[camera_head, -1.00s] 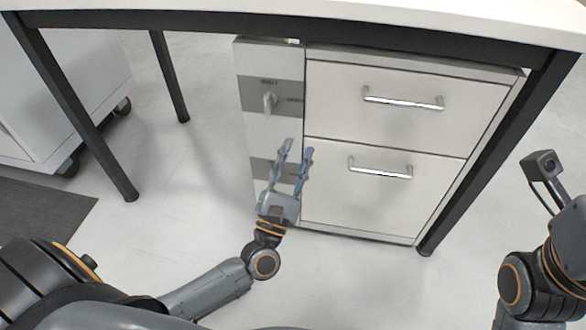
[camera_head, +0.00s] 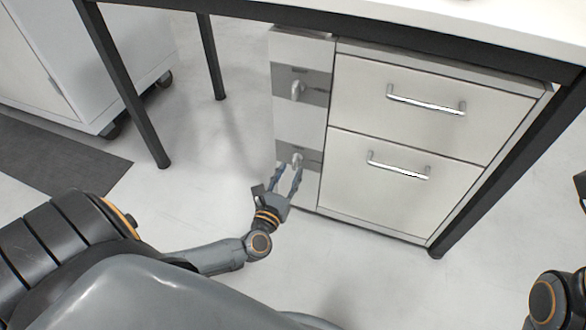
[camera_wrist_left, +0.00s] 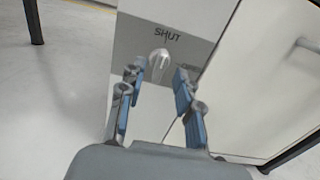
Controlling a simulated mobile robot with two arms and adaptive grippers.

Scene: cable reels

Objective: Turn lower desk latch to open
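The lower latch (camera_head: 297,160) is a small light knob on a grey plate (camera_head: 287,132), low on the narrow panel left of the drawers. In the left wrist view the latch (camera_wrist_left: 160,60) sits below the word SHUT. My left gripper (camera_head: 287,167) is open just in front of and below the latch. In the left wrist view the open fingers (camera_wrist_left: 158,82) stand either side of the line to the latch, with nothing between them. Whether a fingertip touches the panel I cannot tell. My right gripper is out of view; only part of that arm shows at the lower right.
The upper latch (camera_head: 297,89) is on its own plate above. Two drawers with bar handles (camera_head: 426,100) (camera_head: 398,166) are to the right. Black desk legs (camera_head: 128,90) frame the space, and the desktop (camera_head: 480,25) overhangs. A white wheeled cabinet (camera_head: 80,60) stands left.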

